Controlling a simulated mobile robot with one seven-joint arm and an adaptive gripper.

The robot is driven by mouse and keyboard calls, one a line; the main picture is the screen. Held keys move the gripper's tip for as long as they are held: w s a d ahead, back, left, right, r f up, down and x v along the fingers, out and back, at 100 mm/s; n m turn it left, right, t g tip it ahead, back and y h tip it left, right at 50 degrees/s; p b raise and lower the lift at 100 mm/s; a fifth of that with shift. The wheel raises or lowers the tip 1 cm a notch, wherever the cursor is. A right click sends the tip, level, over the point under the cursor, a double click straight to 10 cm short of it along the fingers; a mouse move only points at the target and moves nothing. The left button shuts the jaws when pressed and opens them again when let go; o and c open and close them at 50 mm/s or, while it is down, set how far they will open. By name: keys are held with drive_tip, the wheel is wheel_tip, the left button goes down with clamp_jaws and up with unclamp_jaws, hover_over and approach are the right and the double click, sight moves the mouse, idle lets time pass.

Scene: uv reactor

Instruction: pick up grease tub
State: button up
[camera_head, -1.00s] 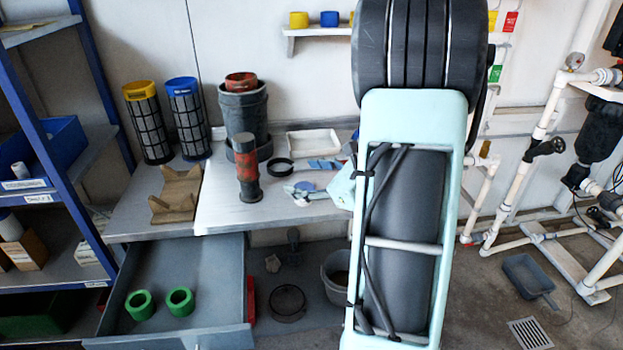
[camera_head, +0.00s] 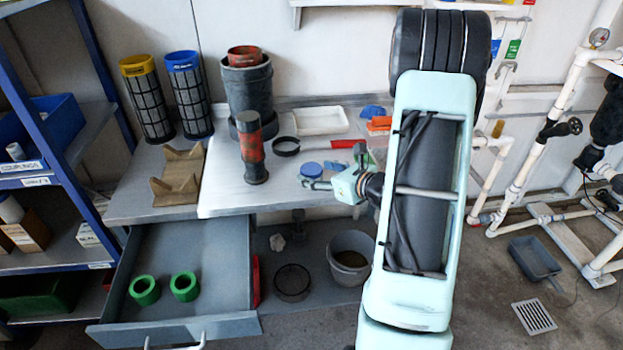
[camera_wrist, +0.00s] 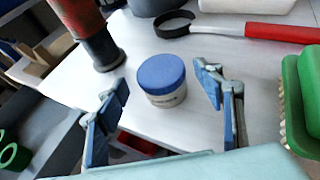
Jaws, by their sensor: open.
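The grease tub (camera_wrist: 163,82) is a short white tub with a blue lid, upright on the light worktop (camera_wrist: 140,50). In the head view its blue lid (camera_head: 312,169) shows near the front edge of the bench. My gripper (camera_head: 318,184) is open, with its blue-padded fingers spread. In the wrist view the tub appears between the two fingers, a little beyond them, and nothing is held. The fingers do not appear to touch it.
A red and black cylinder (camera_head: 251,147) stands left of the tub. A black ring tool with a red handle (camera_wrist: 285,33) lies behind it. A green brush (camera_wrist: 303,100) is at the right. An open drawer (camera_head: 215,250) holds two green rings.

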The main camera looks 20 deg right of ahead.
sight(316, 172)
drive_tip(key=shift+x, duration=1.6)
drive_tip(key=shift+d, duration=0.1)
drive_tip(key=shift+c, duration=0.6)
drive_tip(key=c, duration=1.2)
